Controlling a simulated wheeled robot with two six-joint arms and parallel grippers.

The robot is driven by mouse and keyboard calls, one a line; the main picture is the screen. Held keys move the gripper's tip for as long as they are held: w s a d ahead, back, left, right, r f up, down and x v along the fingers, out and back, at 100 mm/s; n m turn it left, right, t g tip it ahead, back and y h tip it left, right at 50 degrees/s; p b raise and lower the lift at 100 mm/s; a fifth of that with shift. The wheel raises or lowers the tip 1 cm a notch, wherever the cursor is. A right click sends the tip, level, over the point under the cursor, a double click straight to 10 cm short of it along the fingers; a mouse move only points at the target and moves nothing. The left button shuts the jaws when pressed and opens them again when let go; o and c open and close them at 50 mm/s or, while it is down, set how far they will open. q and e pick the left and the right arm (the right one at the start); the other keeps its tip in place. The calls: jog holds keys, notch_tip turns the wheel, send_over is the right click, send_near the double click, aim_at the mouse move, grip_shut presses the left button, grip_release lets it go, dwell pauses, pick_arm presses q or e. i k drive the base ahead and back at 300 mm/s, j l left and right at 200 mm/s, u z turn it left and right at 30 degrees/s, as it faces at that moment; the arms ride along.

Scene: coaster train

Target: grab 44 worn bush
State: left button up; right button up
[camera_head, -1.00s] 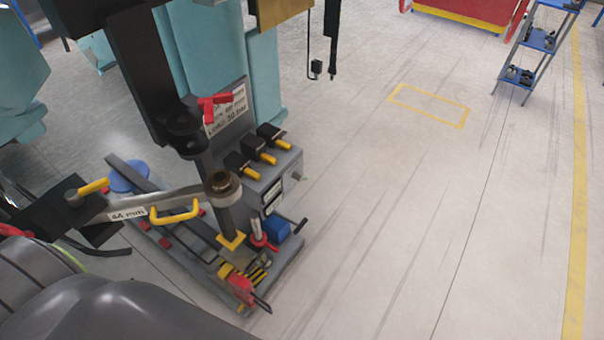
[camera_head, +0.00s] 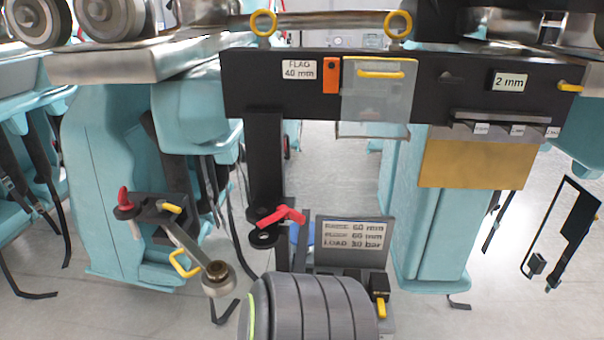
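The worn bush (camera_head: 217,269) is a brown-bronze ring seated in the round eye at the free end of a grey metal arm (camera_head: 190,245), left of centre. The arm has a yellow handle (camera_head: 184,265), and its other end sits at a black bracket (camera_head: 155,208) by a teal pillar. The 44 mm label is not readable from here. Neither of my grippers shows.
A black beam (camera_head: 440,85) with labels and hanging plates crosses the upper middle. A red-handled black post (camera_head: 266,170) stands right of the bush, beside a grey load sign (camera_head: 350,243). A black frame (camera_head: 565,230) hangs at right. Teal pillars stand on both sides.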

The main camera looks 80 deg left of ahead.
aim_at(218, 275)
jog(key=i+u, duration=0.2)
jog(key=u, duration=0.25)
jog(key=i+u, duration=0.25)
jog(key=u, duration=0.2)
jog(key=i+l+u, duration=0.15)
jog(key=u, duration=0.3)
jog(key=i+l+u, duration=0.15)
jog(key=u, duration=0.3)
jog(key=i+l, duration=0.05)
